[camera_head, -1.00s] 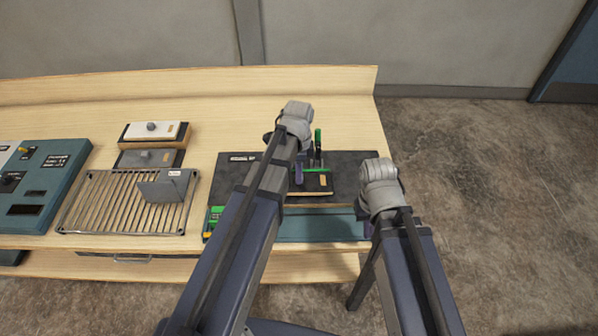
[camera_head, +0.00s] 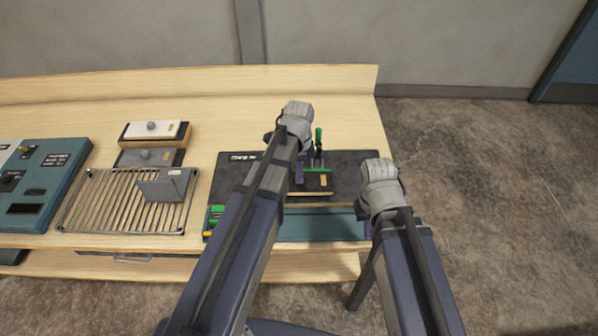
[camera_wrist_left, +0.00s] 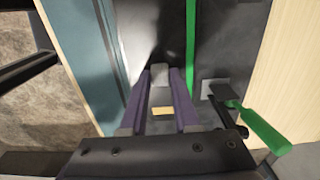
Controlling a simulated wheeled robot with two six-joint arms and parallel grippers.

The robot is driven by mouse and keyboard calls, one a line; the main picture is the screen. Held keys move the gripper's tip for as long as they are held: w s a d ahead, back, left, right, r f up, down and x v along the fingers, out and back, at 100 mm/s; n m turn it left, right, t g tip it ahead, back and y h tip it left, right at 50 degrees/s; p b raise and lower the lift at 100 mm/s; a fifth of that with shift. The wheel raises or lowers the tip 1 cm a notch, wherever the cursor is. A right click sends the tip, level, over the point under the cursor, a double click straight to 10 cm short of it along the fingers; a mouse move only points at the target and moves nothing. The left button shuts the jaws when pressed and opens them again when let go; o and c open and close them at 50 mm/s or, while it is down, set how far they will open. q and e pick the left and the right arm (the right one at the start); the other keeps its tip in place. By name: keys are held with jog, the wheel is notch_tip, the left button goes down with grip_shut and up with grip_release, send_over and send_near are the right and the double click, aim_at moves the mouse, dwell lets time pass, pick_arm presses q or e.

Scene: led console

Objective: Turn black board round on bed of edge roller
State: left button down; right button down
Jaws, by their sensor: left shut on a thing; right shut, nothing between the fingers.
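The black board (camera_head: 310,184) lies on the dark bed (camera_head: 349,168) of the edge roller, below a thin green bar.
A green-handled clamp (camera_head: 318,141) stands upright behind the board, close to my left gripper. A wire rack (camera_head: 110,205) with a grey block (camera_head: 165,186), boxes (camera_head: 154,132) and a teal console (camera_head: 62,170) are to the left. The wooden bench is clear behind the roller.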

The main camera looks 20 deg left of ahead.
pick_arm(q)
jog(key=shift+f+b, duration=0.9)
dwell(0.8)
jog(key=c, duration=0.6)
grip_release()
jog(key=shift+r, duration=0.1)
notch_tip(320, 180, up, 8)
jog(key=p, duration=0.8)
jog(key=shift+f, duration=0.2)
